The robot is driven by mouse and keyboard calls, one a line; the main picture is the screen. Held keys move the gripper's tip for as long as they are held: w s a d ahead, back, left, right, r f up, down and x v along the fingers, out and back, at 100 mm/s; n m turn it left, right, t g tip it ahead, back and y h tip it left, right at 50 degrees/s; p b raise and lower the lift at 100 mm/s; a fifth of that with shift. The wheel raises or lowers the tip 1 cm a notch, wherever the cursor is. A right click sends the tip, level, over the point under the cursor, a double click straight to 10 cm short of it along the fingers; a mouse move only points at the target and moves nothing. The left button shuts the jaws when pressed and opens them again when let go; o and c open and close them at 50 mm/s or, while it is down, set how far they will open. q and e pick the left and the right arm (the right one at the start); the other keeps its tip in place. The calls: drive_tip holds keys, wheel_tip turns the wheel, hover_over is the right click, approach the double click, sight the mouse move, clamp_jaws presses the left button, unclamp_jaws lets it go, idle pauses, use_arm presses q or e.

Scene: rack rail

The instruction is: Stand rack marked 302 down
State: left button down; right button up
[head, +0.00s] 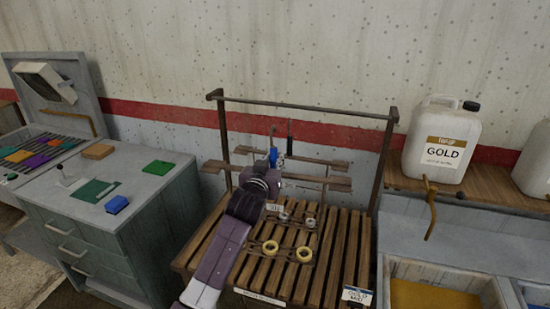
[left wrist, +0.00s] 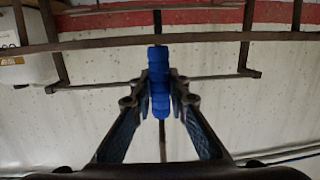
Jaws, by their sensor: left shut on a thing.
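My left gripper (head: 272,160) is shut on an upright blue grip (head: 273,152) above the slatted stand. The blue grip also shows between the fingertips in the left wrist view (left wrist: 159,80), with a thin rod running along its line. A rack with flat wooden end pieces (head: 325,183) spans the stand; my arm hides its middle. A small pale tag (head: 273,207) shows beside my arm, but I cannot read its number surely. A second grip, black (head: 290,137), stands behind to the right. My right gripper is out of view.
A tall rail frame (head: 300,106) stands over the slatted wooden top (head: 325,270). A grey cabinet (head: 110,225) is at left; a white GOLD jug (head: 440,140) stands on the right bench.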

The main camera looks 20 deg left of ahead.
use_arm(q)
drive_tip(key=shift+s+f+b, duration=0.1)
drive_tip(key=shift+f+b, duration=0.15)
drive_tip(key=shift+b, duration=0.05)
drive_tip(key=shift+s+f+b, duration=0.1)
drive_tip(key=shift+f+b, duration=0.2)
wheel_tip(320, 180, down, 5)
drive_tip(key=b, duration=0.3)
drive_tip(key=shift+r+b, duration=0.15)
drive_tip(key=shift+b, duration=0.15)
drive_tip(key=shift+f+b, duration=0.35)
drive_tip(key=shift+f, duration=0.35)
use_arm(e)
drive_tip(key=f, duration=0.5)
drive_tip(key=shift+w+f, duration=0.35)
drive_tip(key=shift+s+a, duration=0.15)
